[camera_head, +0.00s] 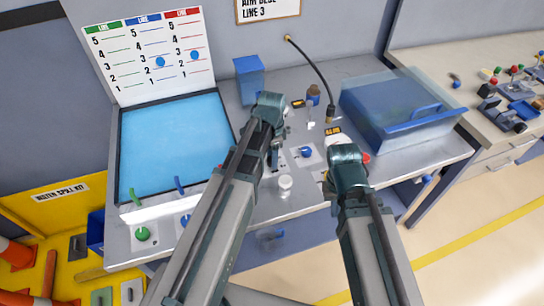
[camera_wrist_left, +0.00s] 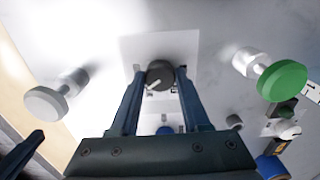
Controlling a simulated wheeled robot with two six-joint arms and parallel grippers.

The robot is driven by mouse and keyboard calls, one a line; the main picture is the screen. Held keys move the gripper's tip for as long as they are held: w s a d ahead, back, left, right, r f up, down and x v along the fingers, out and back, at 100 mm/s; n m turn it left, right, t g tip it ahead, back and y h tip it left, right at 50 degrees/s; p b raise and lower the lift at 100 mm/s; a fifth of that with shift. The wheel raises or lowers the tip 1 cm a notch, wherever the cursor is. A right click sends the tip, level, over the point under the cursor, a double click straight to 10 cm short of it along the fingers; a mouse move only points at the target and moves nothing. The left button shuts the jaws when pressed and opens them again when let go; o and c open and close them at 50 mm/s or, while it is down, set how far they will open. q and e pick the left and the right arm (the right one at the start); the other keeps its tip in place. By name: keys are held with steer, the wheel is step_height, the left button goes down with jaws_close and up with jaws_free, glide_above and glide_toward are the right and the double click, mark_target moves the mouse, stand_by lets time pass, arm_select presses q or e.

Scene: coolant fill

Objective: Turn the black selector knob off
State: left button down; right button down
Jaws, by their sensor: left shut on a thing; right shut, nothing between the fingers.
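The black selector knob (camera_wrist_left: 160,74) shows in the left wrist view on a pale square plate, with a white pointer mark slanting to the lower left. My left gripper (camera_wrist_left: 158,82) has one finger on each side of the knob and is shut on it. In the head view my left gripper (camera_head: 275,155) points down at the bench panel and hides the knob. My right gripper (camera_head: 346,166) is over the front right of the panel, apart from the left one. Its fingertips are mostly hidden by its own body; it is shut and holds nothing.
Around the knob are a green round knob (camera_wrist_left: 284,80) and a grey one (camera_wrist_left: 45,103). A blue knob (camera_head: 306,152) lies between my grippers. A blue-lidded box (camera_head: 395,110) stands right, a blue tank (camera_head: 175,138) left, and a black hose (camera_head: 318,75) behind.

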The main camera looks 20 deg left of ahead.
arm_select(q)
steer(key=n, duration=0.4)
steer(key=shift+n, duration=0.3)
steer(key=n, duration=0.4)
steer(key=shift+n, duration=0.3)
steer(key=n, duration=0.4)
steer(key=shift+n, duration=0.3)
steer(key=n, duration=0.9)
steer(key=shift+n, duration=0.4)
steer(key=n, duration=0.5)
steer(key=shift+n, duration=0.3)
